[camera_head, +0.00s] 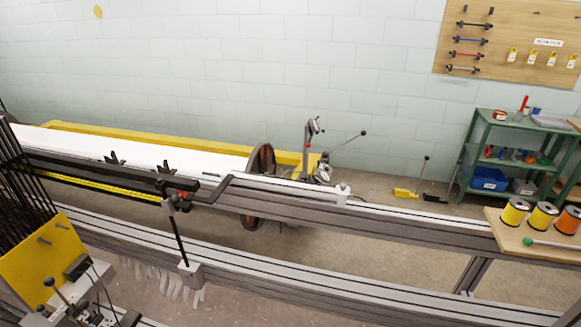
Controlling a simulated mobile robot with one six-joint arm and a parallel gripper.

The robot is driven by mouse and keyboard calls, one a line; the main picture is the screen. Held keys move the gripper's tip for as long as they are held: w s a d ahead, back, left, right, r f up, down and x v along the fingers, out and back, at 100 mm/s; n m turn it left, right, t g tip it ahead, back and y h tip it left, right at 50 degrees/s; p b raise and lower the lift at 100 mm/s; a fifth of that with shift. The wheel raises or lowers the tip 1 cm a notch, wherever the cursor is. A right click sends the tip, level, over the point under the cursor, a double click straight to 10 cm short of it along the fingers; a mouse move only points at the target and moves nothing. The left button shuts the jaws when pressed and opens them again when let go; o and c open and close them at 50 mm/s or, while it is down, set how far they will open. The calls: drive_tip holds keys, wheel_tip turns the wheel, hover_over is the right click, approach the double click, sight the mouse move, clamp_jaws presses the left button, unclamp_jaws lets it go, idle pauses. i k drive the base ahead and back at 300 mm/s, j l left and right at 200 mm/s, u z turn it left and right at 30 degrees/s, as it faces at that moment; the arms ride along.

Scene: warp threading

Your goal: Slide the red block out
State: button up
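I see no red block that I can pick out in this view. A long grey metal rail (420,228) runs across the machine. A black clamp-like fitting (172,185) sits on it at the left, with a dark rod going down to a small grey block (190,273) on the lower rail. A reddish-brown wheel (262,165) stands behind the upper rail. My gripper is not in view.
A wooden board (492,222) at the right holds yellow and orange thread spools (543,215) and a green-ended rod. A green shelf (478,150) stands by the wall under a tool board (540,30). A yellow plate (42,270) and dark rods fill the lower left.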

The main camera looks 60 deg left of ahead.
sight(176, 199)
drive_tip(key=u, duration=2.75)
